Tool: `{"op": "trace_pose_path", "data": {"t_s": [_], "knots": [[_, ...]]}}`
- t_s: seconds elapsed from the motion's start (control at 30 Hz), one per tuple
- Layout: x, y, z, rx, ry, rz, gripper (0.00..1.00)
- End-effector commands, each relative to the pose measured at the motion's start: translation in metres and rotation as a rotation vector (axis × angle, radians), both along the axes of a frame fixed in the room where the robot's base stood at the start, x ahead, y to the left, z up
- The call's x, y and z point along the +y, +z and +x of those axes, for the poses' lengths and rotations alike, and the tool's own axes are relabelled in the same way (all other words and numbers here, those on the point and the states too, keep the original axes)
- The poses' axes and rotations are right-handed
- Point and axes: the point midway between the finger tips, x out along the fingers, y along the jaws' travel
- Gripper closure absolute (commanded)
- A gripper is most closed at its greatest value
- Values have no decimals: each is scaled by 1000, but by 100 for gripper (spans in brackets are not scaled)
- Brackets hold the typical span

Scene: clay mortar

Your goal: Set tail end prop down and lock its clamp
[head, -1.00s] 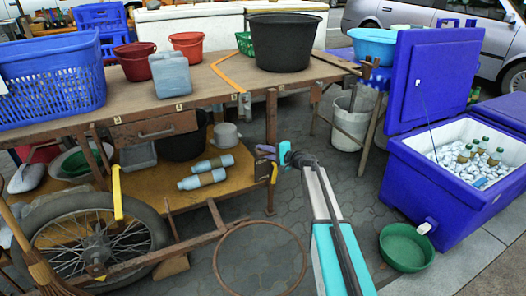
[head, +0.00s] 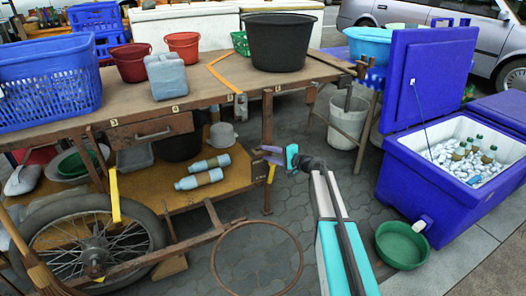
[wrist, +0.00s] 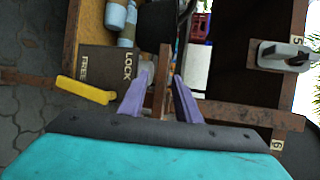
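A rusty upright post (head: 267,120), apparently the tail end prop, stands under the tabletop's right end. Its foot appears to reach the paving. In the wrist view the post (wrist: 163,80) shows between the fingertips of my gripper (wrist: 161,78). The purple fingers are spread, with a visible gap to the right finger; contact on the left is unclear. A yellow clamp handle (wrist: 85,90) points left, beside the word FREE on a dark plate (wrist: 110,68) marked LOCK and FREE. The handle (head: 271,174) also shows just below my gripper (head: 263,155) in the head view.
A spoked wheel (head: 90,245) with another yellow handle (head: 115,195) is at lower left. Two bottles (head: 200,178) lie on the lower shelf. A rusty hoop (head: 257,258), a green basin (head: 401,245) and a blue cooler (head: 430,185) are around my arm. Paving between them is clear.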

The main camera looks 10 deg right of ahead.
Motion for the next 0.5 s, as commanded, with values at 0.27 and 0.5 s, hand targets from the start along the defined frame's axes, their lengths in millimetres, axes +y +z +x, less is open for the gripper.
{"op": "trace_pose_path", "data": {"t_s": [0.27,0.5], "knots": [[-30,11,-36,0,-2,0,70],[-48,15,-55,0,-1,0,70]]}}
